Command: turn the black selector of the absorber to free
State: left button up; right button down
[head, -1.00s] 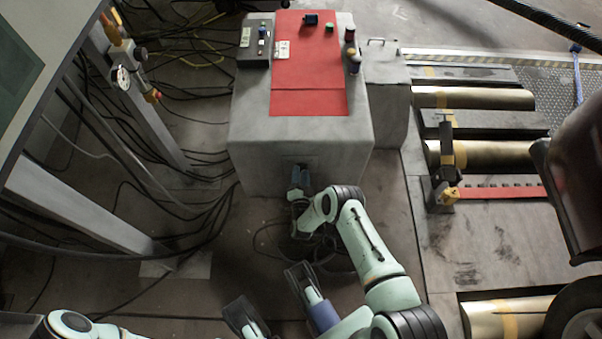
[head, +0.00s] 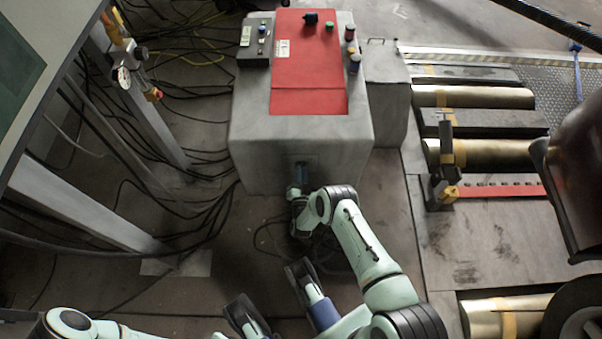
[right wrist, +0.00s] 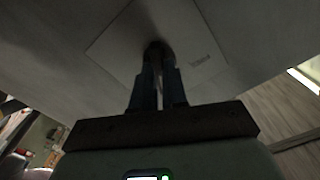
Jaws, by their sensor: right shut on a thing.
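The absorber is a grey box (head: 260,150) with a red top panel, in the middle of the head view. A pale square plate (right wrist: 115,45) sits on its front face, tilted in the right wrist view, with a small unreadable marking (right wrist: 200,60). The black selector (right wrist: 158,47) stands at the plate's middle, mostly hidden by my fingers. My right gripper (head: 297,180) is at the front face, shut on the selector; its two fingers show close together in the right wrist view (right wrist: 158,75). I cannot read the selector's position.
A dark control box (head: 255,50) and several small knobs or bottles (head: 354,60) stand on top of the absorber. Black cables (head: 200,215) lie on the floor at left. Brass rollers (head: 470,97) are at right. A grey post (head: 75,210) stands at left.

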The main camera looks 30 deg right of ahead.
pick_arm(q)
jog(key=shift+s+a+f+g+b, duration=0.15)
jog(key=shift+s+f+b, duration=0.1)
jog(key=shift+s, duration=0.15)
jog(key=shift+s+d+f+g+b, duration=0.1)
jog(key=shift+s+g+b, duration=0.05)
jog(key=shift+s+b, duration=0.15)
pick_arm(e)
jog(key=n, duration=1.4)
jog(key=shift+w+a+r, duration=0.1)
jog(key=shift+w+a, duration=0.05)
jog(key=shift+w, duration=0.05)
pick_arm(q)
jog(key=shift+s, duration=0.15)
pick_arm(e)
jog(key=shift+n, duration=0.4)
jog(key=c, duration=1.2)
grip_release()
jog(key=shift+o, duration=0.2)
pick_arm(q)
jog(key=shift+a, duration=0.1)
pick_arm(e)
jog(key=shift+s, duration=0.1)
